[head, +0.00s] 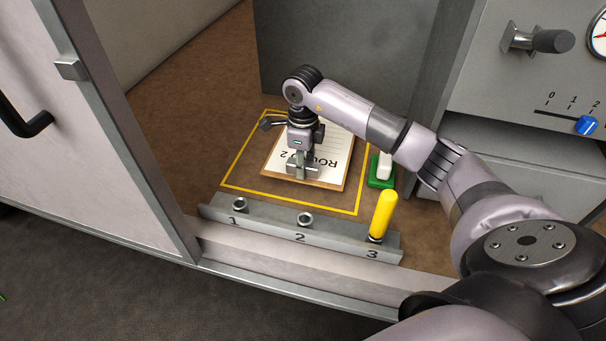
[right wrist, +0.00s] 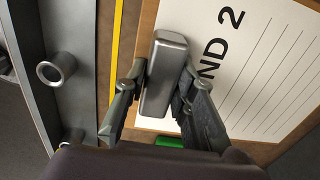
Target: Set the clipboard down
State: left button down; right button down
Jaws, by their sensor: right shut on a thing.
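The clipboard (head: 334,168) is a brown board with a white sheet reading "ROUND 2" and a metal clip. It lies flat over the brown surface inside a yellow outlined square (head: 228,187); whether it touches the surface I cannot tell. My right gripper (head: 302,168) is above the clip end and shut on the clip. In the right wrist view the grey clip (right wrist: 165,75) sits between the fingers, with the lined sheet (right wrist: 265,70) beyond. My left gripper is not in view.
A metal rail (head: 268,229) with sockets marked 1, 2 and 3 runs along the front; a yellow handle (head: 383,213) stands at 3. A green-based white object (head: 382,172) is right of the square. A sliding door (head: 90,110) is at left, a control panel (head: 545,80) at right.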

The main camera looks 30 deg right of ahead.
notch_tip(320, 180, down, 3)
jog(key=shift+r, duration=0.1)
jog(key=shift+f, duration=0.35)
jog(key=c, duration=1.3)
grip_release()
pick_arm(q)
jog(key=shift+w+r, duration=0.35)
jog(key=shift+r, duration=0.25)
pick_arm(e)
jog(key=shift+r, duration=0.55)
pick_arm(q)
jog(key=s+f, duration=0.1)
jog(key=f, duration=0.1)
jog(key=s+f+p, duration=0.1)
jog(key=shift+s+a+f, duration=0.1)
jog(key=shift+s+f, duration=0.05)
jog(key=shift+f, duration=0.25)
pick_arm(e)
notch_tip(320, 180, up, 11)
